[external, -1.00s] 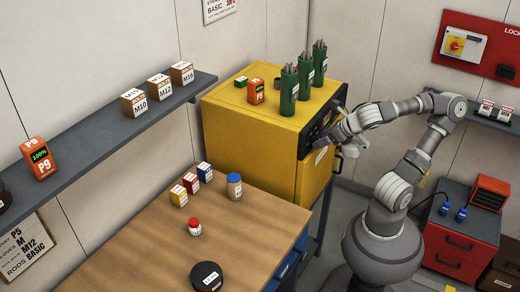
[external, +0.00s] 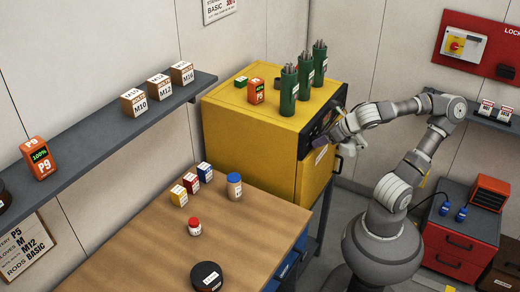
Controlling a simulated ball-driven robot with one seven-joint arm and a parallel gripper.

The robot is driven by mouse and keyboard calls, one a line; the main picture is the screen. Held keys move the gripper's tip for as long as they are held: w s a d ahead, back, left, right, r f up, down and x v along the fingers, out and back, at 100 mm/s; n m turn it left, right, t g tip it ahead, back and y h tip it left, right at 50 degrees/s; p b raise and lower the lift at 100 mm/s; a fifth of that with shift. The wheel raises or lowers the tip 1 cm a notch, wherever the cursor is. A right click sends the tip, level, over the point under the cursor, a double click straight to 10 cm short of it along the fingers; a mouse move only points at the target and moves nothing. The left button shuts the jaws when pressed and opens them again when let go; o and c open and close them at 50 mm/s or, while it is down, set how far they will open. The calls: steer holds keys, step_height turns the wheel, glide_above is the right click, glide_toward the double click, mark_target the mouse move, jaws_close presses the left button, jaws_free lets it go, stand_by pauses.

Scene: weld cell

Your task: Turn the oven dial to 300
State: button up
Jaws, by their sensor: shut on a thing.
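The oven is a yellow cabinet (external: 250,146) on dark legs at the back middle. Its dark control panel (external: 312,137) is on the right-hand front face, seen at a steep angle. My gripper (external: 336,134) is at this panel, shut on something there. The dial itself and its numbers are hidden behind my gripper and by the angle, so the setting cannot be read.
Green rod canisters (external: 289,91) and an orange box (external: 256,92) stand on the oven top. A wooden workbench (external: 130,252) with small boxes and jars is in front. A red drawer cabinet (external: 452,240) stands right of my base. Grey floor shows between bench and base.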

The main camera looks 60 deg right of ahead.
steer(key=shift+d+f+m+t+y+b, duration=0.15)
steer(key=shift+m+t+y+b, duration=0.35)
steer(key=shift+m+y, duration=0.9)
steer(key=shift+d+f+m+t+y+b, duration=0.25)
steer(key=shift+m+y+b, duration=0.5)
steer(key=shift+y, duration=1.3)
steer(key=shift+d+m+t+y+b, duration=0.1)
steer(key=shift+m+t+y+b, duration=0.45)
steer(key=shift+m+y, duration=0.85)
steer(key=shift+y, duration=0.45)
steer(key=o, duration=1)
